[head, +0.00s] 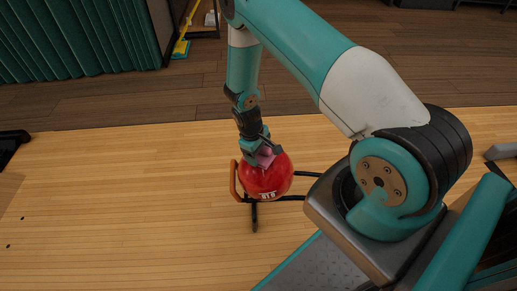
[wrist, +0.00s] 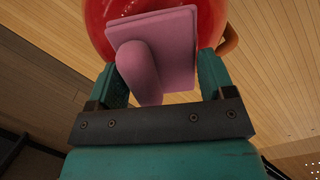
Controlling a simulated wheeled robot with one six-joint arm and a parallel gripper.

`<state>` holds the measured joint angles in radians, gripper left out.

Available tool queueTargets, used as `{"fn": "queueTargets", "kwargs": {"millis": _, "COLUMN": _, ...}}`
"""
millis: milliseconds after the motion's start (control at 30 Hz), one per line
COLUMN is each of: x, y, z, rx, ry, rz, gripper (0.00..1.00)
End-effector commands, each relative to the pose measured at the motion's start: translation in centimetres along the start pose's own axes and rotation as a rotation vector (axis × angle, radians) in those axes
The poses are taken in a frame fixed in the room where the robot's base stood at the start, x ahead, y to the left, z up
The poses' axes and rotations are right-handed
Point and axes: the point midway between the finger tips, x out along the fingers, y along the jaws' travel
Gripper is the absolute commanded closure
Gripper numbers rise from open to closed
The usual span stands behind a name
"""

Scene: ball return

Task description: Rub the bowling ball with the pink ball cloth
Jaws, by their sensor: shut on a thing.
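The red bowling ball (head: 272,180) with white lettering rests on a dark stand with an orange curved bar, in the middle of the head view. It also fills the top of the wrist view (wrist: 215,15). The pink ball cloth (head: 265,157) is in my gripper (head: 262,153), against the upper part of the ball. In the wrist view the cloth (wrist: 178,55) is a flat pink pad with a rounded grip between my two teal fingers. The pad overlaps the ball; exact contact is hard to see.
The orange bar (head: 234,182) curves beside the ball's left side. Dark stand legs (head: 254,215) reach over the light wood floor (head: 120,200), which is clear to the left. A green curtain (head: 75,40) and a yellow mop (head: 182,45) are at the back.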

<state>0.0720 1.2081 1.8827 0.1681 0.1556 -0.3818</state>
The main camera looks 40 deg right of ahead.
Motion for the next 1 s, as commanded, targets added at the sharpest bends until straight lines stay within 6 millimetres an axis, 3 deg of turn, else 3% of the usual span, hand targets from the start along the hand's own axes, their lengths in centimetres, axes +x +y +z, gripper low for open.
{"fn": "queueTargets", "kwargs": {"millis": 333, "x": 0.4, "y": 1.9, "z": -1.5, "rx": 0.001, "ry": 0.000, "rz": 0.001, "gripper": 0.43}}
{"fn": "queueTargets", "kwargs": {"millis": 767, "x": 0.0, "y": -0.1, "z": 0.2, "rx": -0.001, "ry": -0.002, "rz": -0.001, "gripper": 0.43}}
{"fn": "queueTargets", "kwargs": {"millis": 1000, "x": 0.4, "y": 0.5, "z": -0.5, "rx": 0.001, "ry": 0.000, "rz": 0.001, "gripper": 0.43}}
